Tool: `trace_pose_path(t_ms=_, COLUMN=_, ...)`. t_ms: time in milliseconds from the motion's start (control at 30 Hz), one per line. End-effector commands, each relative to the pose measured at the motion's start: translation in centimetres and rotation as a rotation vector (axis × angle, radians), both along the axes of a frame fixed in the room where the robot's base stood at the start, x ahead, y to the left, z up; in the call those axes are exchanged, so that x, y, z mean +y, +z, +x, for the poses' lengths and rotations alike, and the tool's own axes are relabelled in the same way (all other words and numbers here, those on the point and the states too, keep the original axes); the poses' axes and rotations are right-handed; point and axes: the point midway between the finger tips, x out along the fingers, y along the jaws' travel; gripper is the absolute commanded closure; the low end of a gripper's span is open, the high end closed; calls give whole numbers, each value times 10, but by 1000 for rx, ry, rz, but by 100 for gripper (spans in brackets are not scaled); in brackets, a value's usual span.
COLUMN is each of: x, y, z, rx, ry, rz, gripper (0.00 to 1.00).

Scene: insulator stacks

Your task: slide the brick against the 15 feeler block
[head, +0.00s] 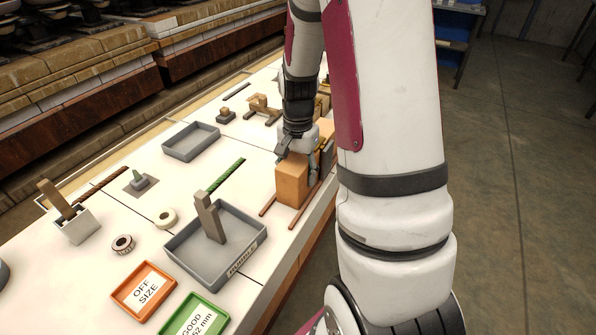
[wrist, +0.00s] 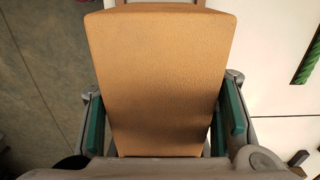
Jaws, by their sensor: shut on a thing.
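The tan brick (head: 291,184) stands upright near the right edge of the white table, between two thin brown rails (head: 268,205). My gripper (head: 298,152) is over its far upper part. In the wrist view the brick (wrist: 160,75) fills the middle, and my gripper (wrist: 164,115) has a green-padded finger on each side of it, shut on it. A grey and tan piece (head: 327,148) stands just beyond my gripper, partly hidden by my arm. I cannot read any 15 mark, so I cannot tell whether this is the feeler block.
A grey tray (head: 190,142) lies farther back. A larger grey tray (head: 238,234) holds an upright grey piece (head: 210,217). An orange OFF SIZE tray (head: 144,290) and a green GOOD tray (head: 194,319) lie at the front. A green strip (head: 226,175) lies left of the brick.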

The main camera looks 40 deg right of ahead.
Motion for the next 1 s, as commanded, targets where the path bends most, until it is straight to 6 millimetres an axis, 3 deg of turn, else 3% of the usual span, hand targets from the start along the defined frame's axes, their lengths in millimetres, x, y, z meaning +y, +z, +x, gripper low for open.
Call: trace_pose_path(t_ms=1000, x=-9, y=0, z=4, rx=-2, ry=0, rz=-2, gripper=93)
